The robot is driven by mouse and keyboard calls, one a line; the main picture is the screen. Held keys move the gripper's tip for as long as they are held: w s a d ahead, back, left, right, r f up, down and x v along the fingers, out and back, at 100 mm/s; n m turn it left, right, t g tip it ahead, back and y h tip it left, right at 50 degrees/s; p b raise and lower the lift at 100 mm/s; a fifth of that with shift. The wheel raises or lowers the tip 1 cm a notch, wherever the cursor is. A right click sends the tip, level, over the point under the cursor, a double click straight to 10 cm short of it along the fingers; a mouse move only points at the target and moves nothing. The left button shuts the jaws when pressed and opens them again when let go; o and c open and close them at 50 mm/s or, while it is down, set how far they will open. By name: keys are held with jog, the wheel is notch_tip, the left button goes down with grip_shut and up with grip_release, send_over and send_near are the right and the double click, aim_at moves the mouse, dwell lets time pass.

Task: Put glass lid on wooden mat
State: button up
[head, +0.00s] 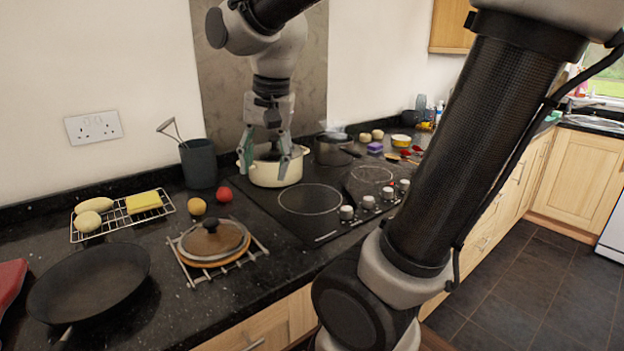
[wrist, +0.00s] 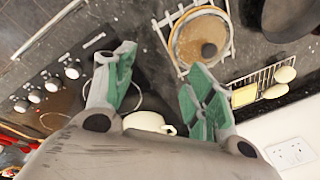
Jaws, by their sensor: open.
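The glass lid (head: 213,237), with a dark round knob, lies on a round orange-brown disc, seemingly the wooden mat (head: 238,262). The disc sits on a pale wire trivet (head: 262,246) on the counter. In the wrist view the lid (wrist: 206,38) and the mat's tan edge (wrist: 179,46) show at the top, beyond my fingertips. My gripper (head: 265,158) is open and empty. It is over or close to the cream pot (head: 275,176), behind and right of the lid; its exact height above the pot is unclear. My gripper also shows in the wrist view (wrist: 160,78).
A black frying pan (head: 88,284) lies front left. A wire rack (head: 122,215) holds a yellow sponge and potato-like items. A dark utensil crock (head: 198,164), a red ball-like item (head: 225,194) and an orange one (head: 197,206) stand near the lid. The hob (head: 310,205) is right.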

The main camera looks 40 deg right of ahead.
jog(key=s+d+f+n+t, duration=0.2)
jog(key=s+d+n, duration=0.3)
jog(key=s+n, duration=0.3)
jog(key=shift+s+n, duration=0.4)
jog(key=shift+s, duration=0.5)
jog(key=shift+d, duration=0.1)
